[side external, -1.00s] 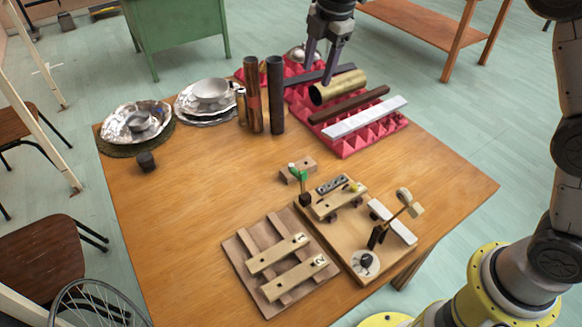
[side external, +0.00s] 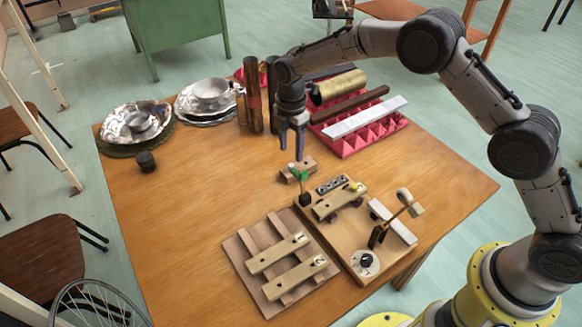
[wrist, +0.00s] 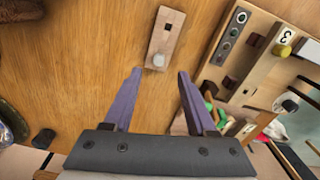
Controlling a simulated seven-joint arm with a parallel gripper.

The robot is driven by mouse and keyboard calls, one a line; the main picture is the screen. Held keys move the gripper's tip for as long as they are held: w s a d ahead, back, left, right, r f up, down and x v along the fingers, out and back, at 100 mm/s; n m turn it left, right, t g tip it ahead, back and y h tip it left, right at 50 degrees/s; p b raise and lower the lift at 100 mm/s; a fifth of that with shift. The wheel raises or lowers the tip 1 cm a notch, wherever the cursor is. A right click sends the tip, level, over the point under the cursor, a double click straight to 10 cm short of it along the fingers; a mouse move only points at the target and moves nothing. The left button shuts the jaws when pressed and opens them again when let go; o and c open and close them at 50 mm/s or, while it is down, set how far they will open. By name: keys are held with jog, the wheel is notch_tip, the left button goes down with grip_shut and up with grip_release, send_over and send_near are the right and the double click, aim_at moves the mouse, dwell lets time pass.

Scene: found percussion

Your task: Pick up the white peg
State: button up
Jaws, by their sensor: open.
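The white peg (wrist: 158,60) shows in the wrist view as a small pale round top at the near end of a small wooden block (wrist: 164,38). A dark square hole is at the block's far end.
The green-topped piece (side external: 299,174) and a wooden board with fittings (side external: 338,255) stand close to the block. A slatted board with numbered bars (side external: 252,283) lies at the front. Upright tubes (side external: 252,95) and a red tray (side external: 350,146) are behind.

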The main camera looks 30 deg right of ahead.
aim_at(291, 165)
jog(key=shift+w+d+f, duration=0.1)
jog(key=shift+f, duration=2.75)
grip_shut()
